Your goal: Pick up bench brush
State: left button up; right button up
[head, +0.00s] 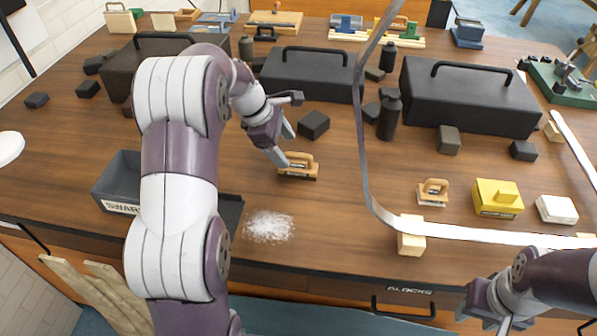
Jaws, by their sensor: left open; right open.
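A wooden block-shaped tool with an arched handle and a dark underside, which looks like the bench brush (298,171), lies on the workbench just left of the middle. My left gripper (284,146) is open and empty, just above and left of it, with one fingertip close to its handle. I cannot tell whether they touch. A similar, smaller wooden-handled tool (433,193) lies further right. My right gripper (487,315) is low at the bottom right, in front of the bench edge, far from the brush. Its fingers point down and are partly cut off.
A pile of white dust (269,227) lies near the front edge. A dark bin (117,178) stands left, partly behind my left arm. Black toolboxes (470,98) stand behind, with dark blocks around. A pale strip (480,238), wooden block (411,240) and yellow box (498,197) are right.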

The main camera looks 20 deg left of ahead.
aim_at(303, 167)
pick_arm(q)
jog(key=x, duration=0.6)
jog(key=w+x, duration=0.1)
jog(key=x, duration=0.2)
jog(key=shift+d+r+p, duration=0.1)
jog(key=shift+r+p, duration=0.05)
jog(key=shift+p, duration=0.15)
jog(key=shift+s+r, duration=0.1)
jog(key=c, duration=1.2)
